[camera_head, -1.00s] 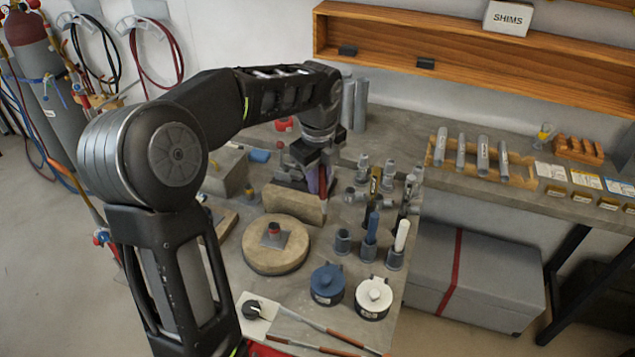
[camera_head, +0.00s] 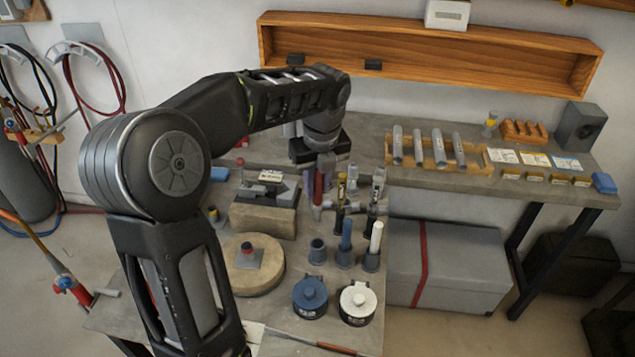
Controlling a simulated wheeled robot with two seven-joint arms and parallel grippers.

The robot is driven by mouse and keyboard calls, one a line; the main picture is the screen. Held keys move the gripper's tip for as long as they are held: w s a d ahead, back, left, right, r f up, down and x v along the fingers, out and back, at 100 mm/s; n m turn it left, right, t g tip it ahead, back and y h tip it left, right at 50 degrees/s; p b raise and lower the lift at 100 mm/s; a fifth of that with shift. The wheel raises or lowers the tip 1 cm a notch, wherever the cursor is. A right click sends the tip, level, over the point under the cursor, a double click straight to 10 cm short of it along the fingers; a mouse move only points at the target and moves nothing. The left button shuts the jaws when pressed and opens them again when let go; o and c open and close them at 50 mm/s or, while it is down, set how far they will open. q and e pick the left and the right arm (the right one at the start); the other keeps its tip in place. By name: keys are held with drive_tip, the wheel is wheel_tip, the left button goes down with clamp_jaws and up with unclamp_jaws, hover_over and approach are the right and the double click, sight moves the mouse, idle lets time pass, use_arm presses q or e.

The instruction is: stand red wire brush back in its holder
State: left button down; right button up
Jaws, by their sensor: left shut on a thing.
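My left gripper (camera_head: 322,162) points down over the middle of the bench, shut on the red wire brush (camera_head: 318,188). The brush hangs roughly upright, its lower end above the bench, behind the holders in the picture. An empty grey cup-shaped holder (camera_head: 317,252) stands in front of and below it. To its right, a blue brush handle (camera_head: 347,233) stands in a similar holder, and a white handle (camera_head: 376,236) stands in another. The brush's upper end is hidden by the gripper. My right gripper is out of view.
A tan block (camera_head: 263,221) and a round tan disc (camera_head: 252,266) lie left of the holders. A blue canister (camera_head: 310,299) and a white canister (camera_head: 357,303) stand in front. Several upright fittings (camera_head: 378,185) crowd the right of the gripper.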

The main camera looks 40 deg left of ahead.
sight(317, 210)
use_arm(q)
drive_tip(key=shift+f, duration=0.1)
drive_tip(key=shift+f+b, duration=2.3)
drive_tip(key=shift+f, duration=0.2)
drive_tip(key=shift+p, duration=0.35)
drive_tip(key=shift+f, duration=0.25)
drive_tip(key=shift+f+b, duration=0.85)
drive_tip(key=shift+f, duration=0.3)
drive_tip(key=shift+f+b, duration=0.75)
drive_tip(key=shift+f, duration=0.5)
drive_tip(key=shift+f+b, duration=0.55)
drive_tip(key=shift+f, duration=0.4)
